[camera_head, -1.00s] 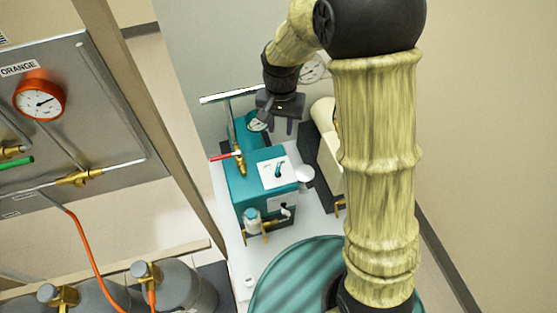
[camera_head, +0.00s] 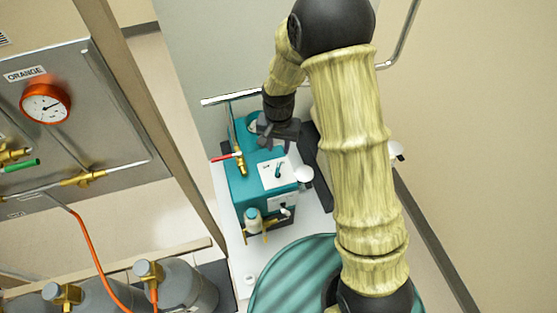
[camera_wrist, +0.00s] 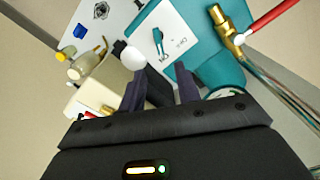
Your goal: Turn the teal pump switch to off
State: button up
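The teal pump (camera_head: 250,195) stands on a white bench at the centre of the head view. Its switch (camera_head: 278,170) is a small teal lever on a white plate on top of the pump. In the wrist view the switch (camera_wrist: 157,38) lies ahead of my fingertips, with its tapered end by lettering that looks like ON; fainter lettering, perhaps OFF, is to its right. My gripper (camera_head: 277,140) is above the back part of the pump, apart from the switch. In the wrist view my gripper (camera_wrist: 160,88) has its fingers spread and holds nothing.
A red-handled brass valve (camera_head: 238,160) rises at the pump's left side. A white rounded knob (camera_head: 303,174) is close to its right. A panel with an orange gauge (camera_head: 45,103) and grey cylinders (camera_head: 187,288) are at left. A teal round surface (camera_head: 290,280) is in front.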

aim_at(279, 165)
notch_tip(279, 165, down, 10)
jog(key=shift+r+p, duration=0.25)
jog(key=shift+p, duration=0.95)
grip_shut()
